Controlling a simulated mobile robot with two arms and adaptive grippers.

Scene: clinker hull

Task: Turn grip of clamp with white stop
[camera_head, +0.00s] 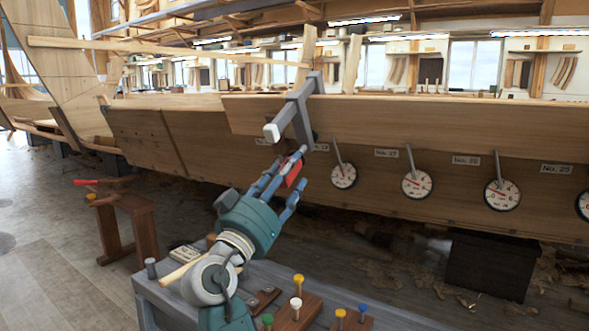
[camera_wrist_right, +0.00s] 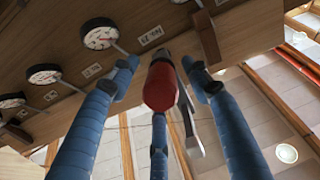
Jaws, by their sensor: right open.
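A grey clamp (camera_head: 301,112) sits over the upper plank edge of the hull, with a white stop (camera_head: 272,132) on the end of its bar. Its red grip (camera_head: 293,174) hangs below, and also shows in the right wrist view (camera_wrist_right: 161,88). My right gripper (camera_head: 291,178) has its blue fingers spread around the red grip. In the right wrist view the fingers stand on both sides of the grip and below it, apparently apart from it. The fingers partly hide the grip in the head view. My left gripper is not in view.
The wooden hull side (camera_head: 400,125) carries several round dial gauges (camera_head: 417,184) right of the clamp. A grey bench (camera_head: 395,318) in front holds wooden blocks with coloured pegs (camera_head: 296,303). A wooden stool (camera_head: 130,215) with a red-handled tool (camera_head: 86,182) stands at left.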

